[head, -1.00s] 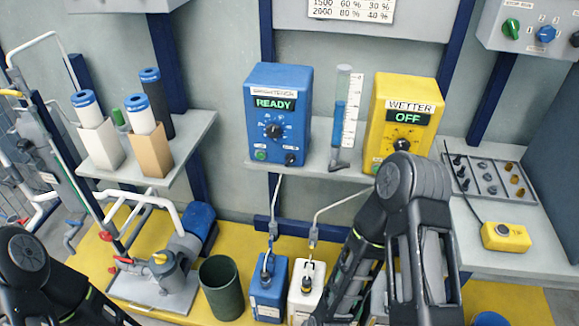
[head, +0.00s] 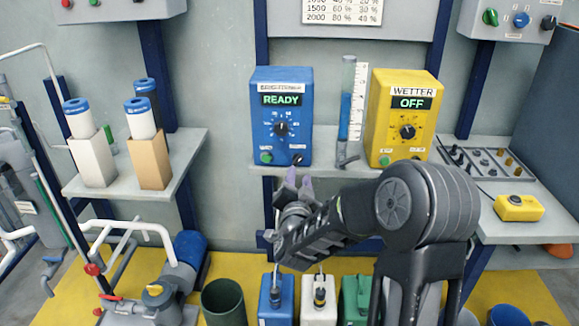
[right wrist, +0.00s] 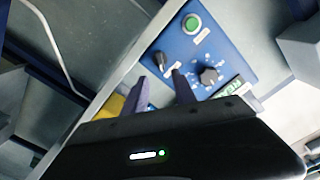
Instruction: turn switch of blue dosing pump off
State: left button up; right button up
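The blue dosing pump (head: 272,140) stands on the wall shelf, with its display (head: 281,99) lit and reading READY. Its front has a large dial (head: 281,128), a green button (head: 266,157) and a small black switch (head: 297,159) at lower right. My right gripper (head: 296,182) is just below that switch, in front of the shelf edge, fingers pointing up. In the right wrist view the black switch (right wrist: 161,61) lies just ahead of the fingertips (right wrist: 159,82), which are apart with nothing between them. Contact is not visible. My left gripper is out of view.
The yellow wetter pump (head: 385,145), display OFF, stands to the right, with a clear measuring tube (head: 346,115) between the pumps. Blue (head: 276,300) and white (head: 319,302) canisters sit below. A side shelf with filter cartridges (head: 81,118) is at left.

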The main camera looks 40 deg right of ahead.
aim_at(299, 161)
jog(key=shift+a, duration=0.15)
jog(key=shift+w, duration=0.1)
jog(key=shift+x, duration=3.9)
jog(key=shift+c, duration=0.4)
grip_shut()
jog(key=shift+f, duration=0.1)
